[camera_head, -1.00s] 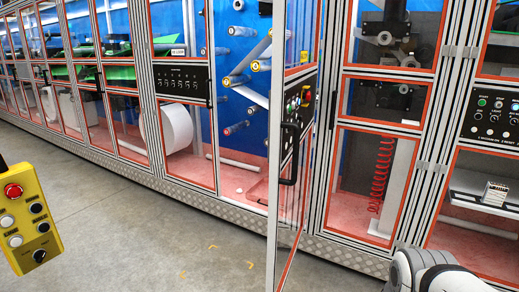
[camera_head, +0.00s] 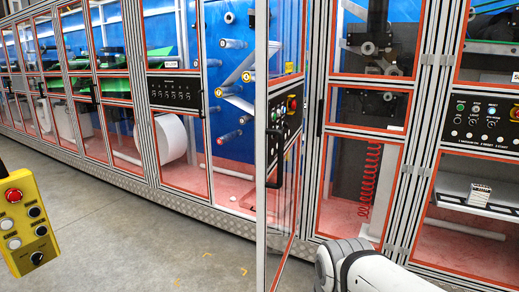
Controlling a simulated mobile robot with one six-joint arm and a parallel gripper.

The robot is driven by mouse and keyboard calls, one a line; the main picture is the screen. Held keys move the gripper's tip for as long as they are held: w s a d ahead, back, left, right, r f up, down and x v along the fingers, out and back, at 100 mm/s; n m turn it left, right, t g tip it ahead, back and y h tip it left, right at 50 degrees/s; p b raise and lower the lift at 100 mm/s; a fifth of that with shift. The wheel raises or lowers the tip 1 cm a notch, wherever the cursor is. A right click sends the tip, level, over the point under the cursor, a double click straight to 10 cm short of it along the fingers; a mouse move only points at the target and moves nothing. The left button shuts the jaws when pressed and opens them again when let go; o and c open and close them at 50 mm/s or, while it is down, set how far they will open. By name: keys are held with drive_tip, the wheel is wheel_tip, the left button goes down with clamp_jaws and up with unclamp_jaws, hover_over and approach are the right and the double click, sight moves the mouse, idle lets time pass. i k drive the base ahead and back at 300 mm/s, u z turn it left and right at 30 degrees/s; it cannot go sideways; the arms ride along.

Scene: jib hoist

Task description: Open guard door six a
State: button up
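A guard door (camera_head: 284,68) in the middle of the head camera view stands swung out from the machine front, seen nearly edge-on. It has a metal frame with red-edged clear panes, a black handle (camera_head: 275,157) and a small button panel (camera_head: 286,108). I cannot read a label that marks it as six a. To its left the opening shows rollers (camera_head: 232,77) on a blue back wall. My white arm (camera_head: 365,268) shows at the bottom right, in front of the machine base. My gripper is not in view, and I see nothing touching the door handle.
A yellow pendant (camera_head: 27,222) with a red button hangs at the left edge. Closed guard panels line the machine on both sides. A control panel (camera_head: 485,122) is at the right. The grey floor (camera_head: 130,235) at the front left is clear.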

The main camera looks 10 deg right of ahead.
sight(271, 95)
drive_tip(key=z, duration=0.05)
drive_tip(key=i, duration=1)
drive_tip(key=u, duration=0.1)
